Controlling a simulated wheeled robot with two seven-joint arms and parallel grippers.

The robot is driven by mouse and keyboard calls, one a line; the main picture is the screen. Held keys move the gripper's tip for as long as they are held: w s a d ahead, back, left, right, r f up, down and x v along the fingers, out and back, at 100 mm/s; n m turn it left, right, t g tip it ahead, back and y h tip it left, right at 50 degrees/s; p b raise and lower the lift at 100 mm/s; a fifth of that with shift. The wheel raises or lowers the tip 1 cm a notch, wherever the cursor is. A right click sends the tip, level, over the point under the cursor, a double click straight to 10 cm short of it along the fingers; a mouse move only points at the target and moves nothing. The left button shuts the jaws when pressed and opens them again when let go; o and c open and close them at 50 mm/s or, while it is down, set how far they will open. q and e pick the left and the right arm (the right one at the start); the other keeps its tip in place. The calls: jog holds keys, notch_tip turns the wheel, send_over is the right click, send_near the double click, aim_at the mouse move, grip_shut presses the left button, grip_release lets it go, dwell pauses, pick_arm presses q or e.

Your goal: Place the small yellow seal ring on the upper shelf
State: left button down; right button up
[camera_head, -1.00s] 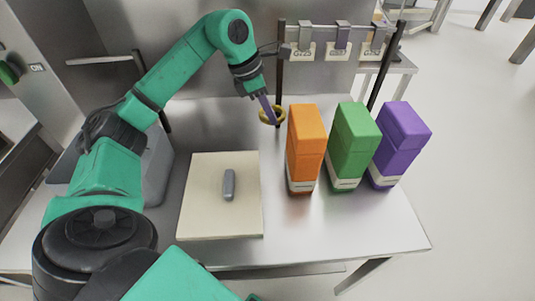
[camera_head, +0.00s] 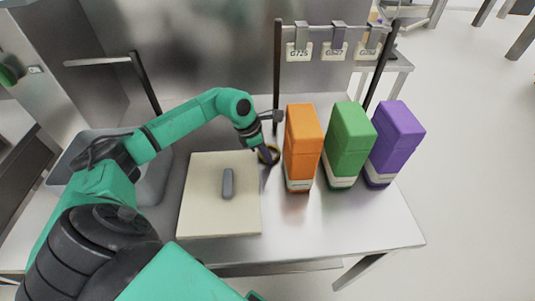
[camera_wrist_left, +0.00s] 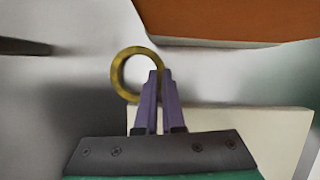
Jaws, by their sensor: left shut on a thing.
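The small yellow ring (camera_head: 273,152) is at the tips of my left gripper (camera_head: 267,153), low over the metal table, just left of the orange box. In the left wrist view the ring (camera_wrist_left: 121,72) is seen face-on, and the purple fingers of my left gripper (camera_wrist_left: 158,76) are shut on its right edge. Whether the ring touches the table is unclear. My right gripper is out of view. No upper shelf shows clearly; a rail with hanging tags (camera_head: 333,50) stands above the table's back edge.
An orange box (camera_head: 303,145), a green box (camera_head: 348,143) and a purple box (camera_head: 395,142) stand right of my gripper. A cream board (camera_head: 210,210) with a grey object (camera_head: 227,184) lies to the left. A grey bin (camera_head: 155,185) is partly behind my arm. The table's front right is clear.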

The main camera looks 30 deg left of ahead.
pick_arm(q)
jog(key=shift+f, duration=0.1)
jog(key=c, duration=1)
grip_release()
